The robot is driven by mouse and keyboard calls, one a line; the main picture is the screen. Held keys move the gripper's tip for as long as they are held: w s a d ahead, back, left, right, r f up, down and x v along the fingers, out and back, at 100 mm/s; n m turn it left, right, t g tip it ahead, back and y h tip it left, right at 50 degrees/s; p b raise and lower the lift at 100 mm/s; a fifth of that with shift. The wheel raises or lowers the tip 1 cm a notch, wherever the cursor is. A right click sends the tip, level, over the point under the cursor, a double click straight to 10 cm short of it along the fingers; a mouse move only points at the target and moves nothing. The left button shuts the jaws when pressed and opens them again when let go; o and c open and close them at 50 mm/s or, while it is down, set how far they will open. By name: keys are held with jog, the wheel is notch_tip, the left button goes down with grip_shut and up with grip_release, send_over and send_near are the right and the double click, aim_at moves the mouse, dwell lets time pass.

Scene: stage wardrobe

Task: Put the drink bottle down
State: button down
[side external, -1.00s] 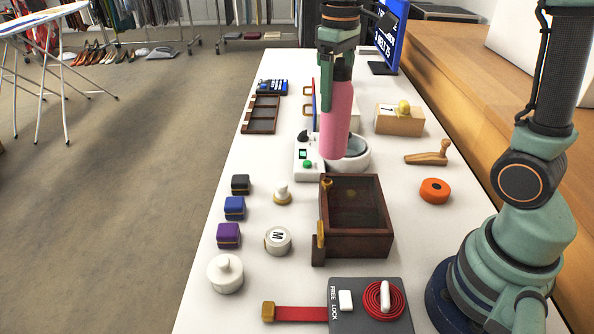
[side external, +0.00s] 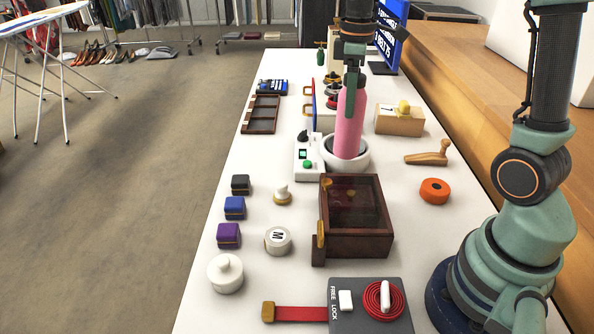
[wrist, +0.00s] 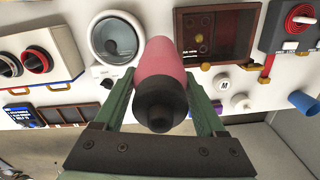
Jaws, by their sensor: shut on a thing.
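The pink drink bottle (side external: 349,125) is held nearly upright, its base overlapping the white bowl (side external: 366,157) in the side view. My gripper (side external: 352,82) is shut around its upper part. In the wrist view the bottle (wrist: 158,68) sits between my two fingers (wrist: 160,105), with its dark cap toward the camera. I cannot tell whether the base touches anything.
A dark wooden box (side external: 357,245) is nearer, and a wooden block with a yellow knob (side external: 400,121) is to the right. Clear tabletop lies around the orange disc (side external: 434,191).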

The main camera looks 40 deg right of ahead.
aim_at(346, 140)
notch_tip(346, 140, down, 10)
jog(key=shift+f, duration=0.1)
dwell(0.4)
jog(key=shift+f, duration=0.1)
grip_release()
jog(key=r, duration=1.2)
jog(key=shift+a+r, duration=0.15)
jog(key=shift+a, duration=0.05)
jog(key=s+a+r+m+t, duration=0.1)
jog(key=s+a+m+t, duration=0.4)
jog(key=s+a, duration=0.3)
jog(key=shift+s+r+m+t, duration=0.2)
jog(key=shift+s+m+t, duration=0.2)
jog(key=shift+s+m, duration=0.55)
